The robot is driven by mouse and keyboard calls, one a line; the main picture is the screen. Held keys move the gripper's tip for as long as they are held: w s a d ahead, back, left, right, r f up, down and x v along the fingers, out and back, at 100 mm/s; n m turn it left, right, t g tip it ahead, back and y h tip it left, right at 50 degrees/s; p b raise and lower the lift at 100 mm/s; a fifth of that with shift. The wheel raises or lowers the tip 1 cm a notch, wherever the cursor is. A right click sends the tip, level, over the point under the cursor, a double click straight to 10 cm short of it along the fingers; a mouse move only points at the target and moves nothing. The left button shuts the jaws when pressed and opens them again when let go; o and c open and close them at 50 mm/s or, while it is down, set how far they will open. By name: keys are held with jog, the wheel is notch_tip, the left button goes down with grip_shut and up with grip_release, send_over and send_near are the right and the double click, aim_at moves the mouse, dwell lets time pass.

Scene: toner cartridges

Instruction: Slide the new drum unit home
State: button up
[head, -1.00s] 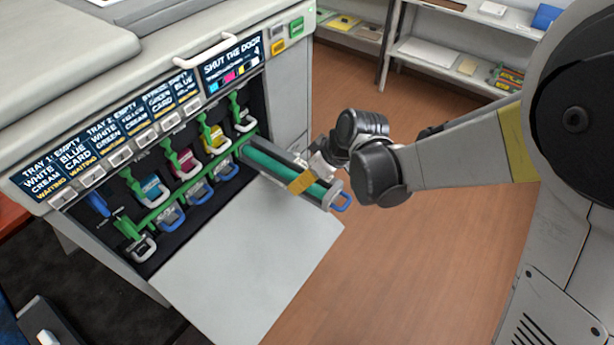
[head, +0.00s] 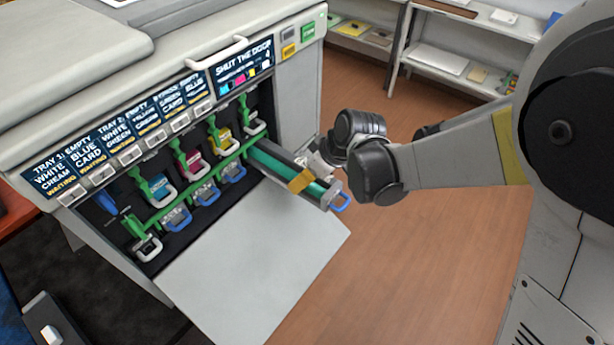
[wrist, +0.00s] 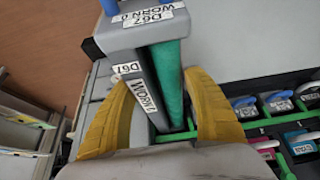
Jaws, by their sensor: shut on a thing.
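A long grey drum unit with a green roller (head: 270,162) sticks out of the right end of the printer's open front, its inner end inside the bay. Its outer end has a blue handle (head: 341,202). In the wrist view, the grey end of the drum unit (wrist: 125,38) carries labels reading "D67" and "WORN". My gripper (head: 302,180) is shut on the drum unit near its outer end. The wrist view shows its yellow fingers (wrist: 157,85) on either side of the body. The inner end is hidden in the bay.
The printer's front door (head: 255,270) hangs open below the bay. Several toner cartridges, such as the yellow one (head: 221,137), sit in a row behind green levers, above blue-handled units. The display (head: 243,68) reads "SHUT THE DOOR". Shelves (head: 450,65) stand behind; the floor between is clear.

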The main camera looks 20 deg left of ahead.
aim_at(297, 169)
jog(key=shift+a, duration=0.15)
jog(key=shift+w+a, duration=0.4)
jog(key=shift+a, duration=0.4)
jog(key=shift+w+a, duration=0.35)
jog(key=shift+a, duration=0.45)
jog(key=shift+f+b, duration=0.1)
jog(key=shift+b, duration=0.25)
jog(key=o, duration=1.5)
jog(key=shift+s+d, duration=0.1)
jog(key=shift+d, duration=0.1)
jog(key=shift+s+d, duration=0.4)
jog(key=shift+d, duration=0.45)
jog(key=shift+s+d, duration=0.35)
jog(key=shift+d, duration=0.5)
